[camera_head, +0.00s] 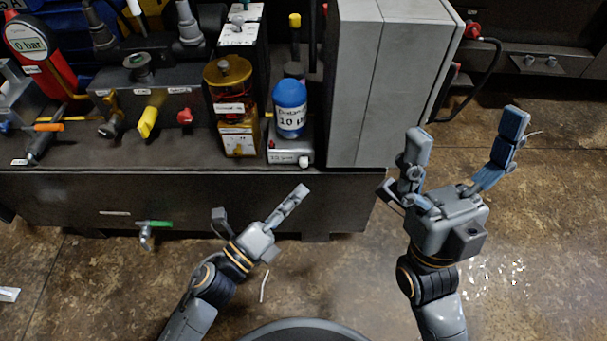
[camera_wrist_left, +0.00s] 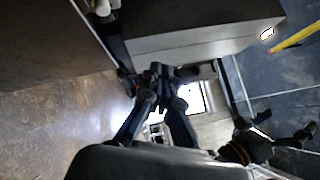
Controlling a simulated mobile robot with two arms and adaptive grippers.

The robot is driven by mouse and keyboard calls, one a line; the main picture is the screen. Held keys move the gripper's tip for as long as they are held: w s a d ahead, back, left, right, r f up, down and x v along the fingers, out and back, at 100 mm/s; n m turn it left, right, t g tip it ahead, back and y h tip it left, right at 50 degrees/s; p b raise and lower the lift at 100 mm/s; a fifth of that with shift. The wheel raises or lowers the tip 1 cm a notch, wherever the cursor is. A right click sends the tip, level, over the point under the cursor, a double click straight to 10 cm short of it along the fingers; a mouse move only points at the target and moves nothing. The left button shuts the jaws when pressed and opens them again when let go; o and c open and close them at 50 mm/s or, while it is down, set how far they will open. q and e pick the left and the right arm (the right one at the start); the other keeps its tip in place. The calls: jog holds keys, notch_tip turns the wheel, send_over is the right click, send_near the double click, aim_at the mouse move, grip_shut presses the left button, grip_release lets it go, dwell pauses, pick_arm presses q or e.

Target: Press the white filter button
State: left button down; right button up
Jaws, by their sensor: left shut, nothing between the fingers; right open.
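The white filter button (camera_head: 304,162) is a small round knob at the front right of the grey filter base (camera_head: 285,152). The blue-capped filter (camera_head: 290,108) stands on that base at the bench's front edge. My left gripper (camera_head: 302,190) is shut and empty. In the head view its fingertips show just below the button, and a gap shows between them. Its closed fingers also show in the left wrist view (camera_wrist_left: 162,72). I cannot make out the button there for sure. My right gripper (camera_head: 467,125) is open and empty, right of the large grey box.
A large grey box (camera_head: 385,85) stands right of the filter. A yellow-topped red canister (camera_head: 228,85) stands left of it. Valves, including a yellow handle (camera_head: 149,120), line the bench (camera_head: 120,185) further left. A green-handled tap (camera_head: 152,224) juts from the bench front.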

aim_at(300, 175)
pick_arm(q)
jog(key=f+m, duration=0.1)
jog(key=f+m+g, duration=0.1)
jog(key=f, duration=0.1)
jog(key=s+f+m, duration=0.1)
jog(key=f+m, duration=0.1)
jog(key=shift+s+d+f+g, duration=0.1)
jog(key=shift+d+f+g, duration=0.05)
jog(key=shift+d+g, duration=0.25)
jog(key=shift+w, duration=4.45)
jog(key=shift+w, duration=0.4)
jog(key=shift+w+b, duration=0.3)
jog(key=shift+w, duration=0.15)
jog(key=shift+s, duration=0.85)
